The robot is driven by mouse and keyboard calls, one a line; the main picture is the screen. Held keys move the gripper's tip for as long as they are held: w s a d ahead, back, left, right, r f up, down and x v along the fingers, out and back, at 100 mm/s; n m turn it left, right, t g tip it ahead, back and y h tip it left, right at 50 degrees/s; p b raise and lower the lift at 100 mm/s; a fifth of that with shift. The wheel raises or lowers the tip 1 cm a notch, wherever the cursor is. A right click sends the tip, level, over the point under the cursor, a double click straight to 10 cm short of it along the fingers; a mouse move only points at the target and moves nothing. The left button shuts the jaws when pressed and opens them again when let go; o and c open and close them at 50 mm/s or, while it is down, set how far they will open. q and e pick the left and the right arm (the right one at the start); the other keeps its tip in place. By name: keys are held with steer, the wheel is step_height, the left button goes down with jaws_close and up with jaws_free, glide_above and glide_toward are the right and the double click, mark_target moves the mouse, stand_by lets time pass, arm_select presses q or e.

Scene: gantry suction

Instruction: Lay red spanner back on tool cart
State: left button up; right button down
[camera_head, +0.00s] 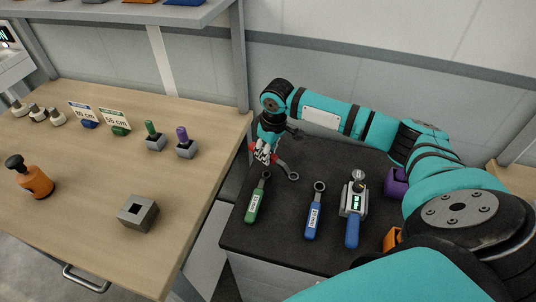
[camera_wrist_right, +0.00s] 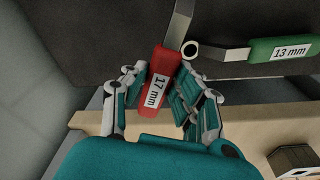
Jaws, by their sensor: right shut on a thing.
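The red spanner has a red handle labelled 17 mm, clearest in the right wrist view (camera_wrist_right: 160,85), and a grey metal end (camera_head: 289,173). My right gripper (camera_head: 264,153) is shut on its red handle, with fingers on both sides (camera_wrist_right: 158,95). It is at the back left corner of the tool cart's dark top (camera_head: 278,238). The grey end reaches over the top, just behind the green spanner; I cannot tell whether it touches the surface. The fingers hide part of the handle in the head view. My left gripper is not in view.
The green spanner (camera_head: 252,206), labelled 13 mm, a blue spanner (camera_head: 313,219) and a blue-handled tool with a display (camera_head: 353,210) are on the cart. Purple (camera_head: 396,182) and orange (camera_head: 391,240) objects are at its right. A wooden bench (camera_head: 95,180) stands left, holding a grey block (camera_head: 138,212).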

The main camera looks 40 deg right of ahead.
mark_target(272, 156)
steer(key=shift+f, duration=0.95)
steer(key=shift+f, duration=0.1)
steer(key=c, duration=1)
jaws_free()
steer(key=shift+c, duration=0.2)
step_height(272, 156, up, 12)
steer(key=s, duration=0.1)
steer(key=shift+s+d, duration=0.2)
steer(key=shift+s, duration=0.15)
